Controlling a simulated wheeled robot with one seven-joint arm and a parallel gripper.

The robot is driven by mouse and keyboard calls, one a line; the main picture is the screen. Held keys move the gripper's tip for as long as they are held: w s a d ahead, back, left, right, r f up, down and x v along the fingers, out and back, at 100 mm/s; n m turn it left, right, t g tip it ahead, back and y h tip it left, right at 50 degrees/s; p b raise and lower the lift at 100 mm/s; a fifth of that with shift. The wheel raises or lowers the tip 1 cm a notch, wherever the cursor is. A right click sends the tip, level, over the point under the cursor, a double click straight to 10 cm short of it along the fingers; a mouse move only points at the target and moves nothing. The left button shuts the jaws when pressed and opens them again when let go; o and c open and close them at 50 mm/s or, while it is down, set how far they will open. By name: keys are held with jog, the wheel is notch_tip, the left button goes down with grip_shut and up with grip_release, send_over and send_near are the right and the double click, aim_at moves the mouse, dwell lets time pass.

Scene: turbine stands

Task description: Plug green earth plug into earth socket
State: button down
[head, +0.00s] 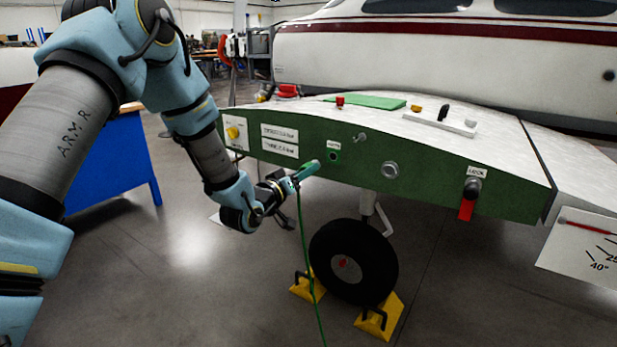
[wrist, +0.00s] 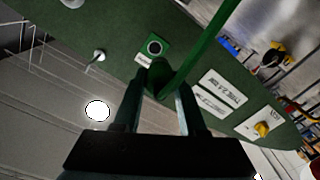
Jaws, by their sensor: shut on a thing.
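My gripper (head: 289,184) is shut on the green earth plug (head: 308,171), in front of the green panel. A green cable (head: 308,255) hangs from the plug towards the floor. The earth socket (head: 333,155) is a dark round hole in a green plate under a small label, up and right of the plug in the head view. In the wrist view the plug (wrist: 159,74) sits between the fingers, with the socket (wrist: 154,47) just beyond its tip. The plug appears apart from the socket; the exact gap is hard to tell.
The green panel (head: 430,180) carries a toggle switch (head: 359,137), a round silver fitting (head: 390,170), a lock with a red tag (head: 468,200) and a yellow knob (head: 233,132). A wheel (head: 352,262) with yellow chocks stands below. A blue table (head: 110,165) is at left.

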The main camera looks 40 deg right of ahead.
jog(key=shift+s+d, duration=0.45)
jog(key=shift+d, duration=0.1)
jog(key=shift+p+x, duration=0.4)
jog(key=shift+x, duration=0.75)
jog(key=shift+w+d, duration=0.1)
jog(key=shift+d, duration=0.25)
jog(key=shift+w+d+b, duration=0.2)
jog(key=shift+d+b, duration=0.2)
jog(key=shift+d, duration=0.25)
jog(key=shift+b+x, duration=0.9)
jog(key=shift+b, duration=0.4)
jog(key=shift+d+r+b, duration=0.25)
jog(key=shift+d+b, duration=0.15)
